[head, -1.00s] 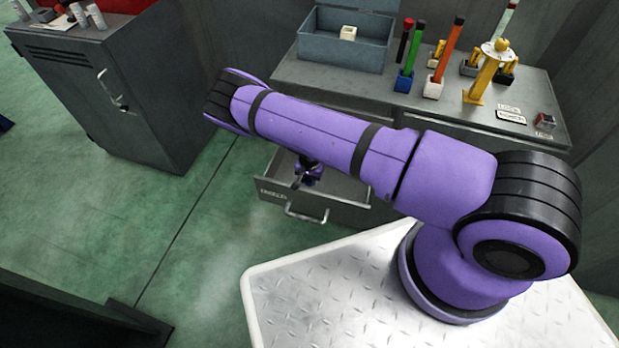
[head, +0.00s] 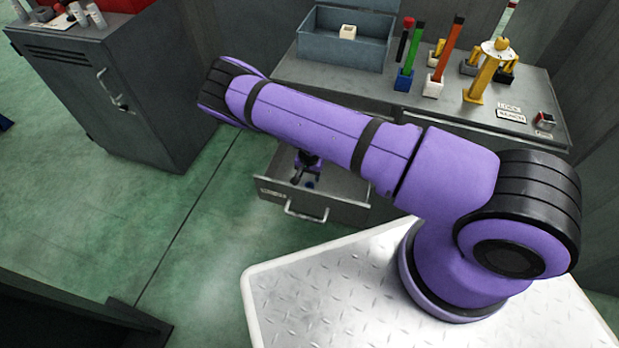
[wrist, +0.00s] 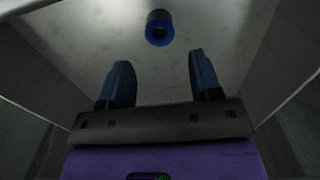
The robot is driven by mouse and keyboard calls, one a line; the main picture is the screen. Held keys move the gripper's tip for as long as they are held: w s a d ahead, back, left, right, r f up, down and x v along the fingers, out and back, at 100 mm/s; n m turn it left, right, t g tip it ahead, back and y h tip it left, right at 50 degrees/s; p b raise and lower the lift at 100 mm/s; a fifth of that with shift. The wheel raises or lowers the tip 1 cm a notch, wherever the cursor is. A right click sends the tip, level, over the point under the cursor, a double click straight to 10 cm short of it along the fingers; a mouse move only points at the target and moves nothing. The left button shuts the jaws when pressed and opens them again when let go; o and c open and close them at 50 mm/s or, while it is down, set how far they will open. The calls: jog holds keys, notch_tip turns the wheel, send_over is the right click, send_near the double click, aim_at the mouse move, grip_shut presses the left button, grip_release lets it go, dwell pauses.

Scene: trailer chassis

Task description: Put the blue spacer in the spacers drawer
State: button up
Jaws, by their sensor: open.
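The blue spacer (wrist: 159,28) is a short ring lying on the drawer floor in the wrist view, beyond my fingertips and apart from them. It also shows as a small blue spot in the head view (head: 309,184). The open spacers drawer (head: 335,208) sticks out under the bench, and its label is too small to read for certain. My gripper (wrist: 160,78) is open and empty, with its two blue fingers over the drawer's inside. In the head view my gripper (head: 300,172) is small and partly hidden by my arm.
The bench top (head: 450,115) holds a blue-grey bin (head: 345,55) with a pale block, coloured rods in holders, and a yellow stand (head: 487,75). A grey cabinet (head: 110,100) stands at the left. The green floor (head: 190,250) before the drawer is clear.

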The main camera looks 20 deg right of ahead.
jog(key=shift+r, duration=2.85)
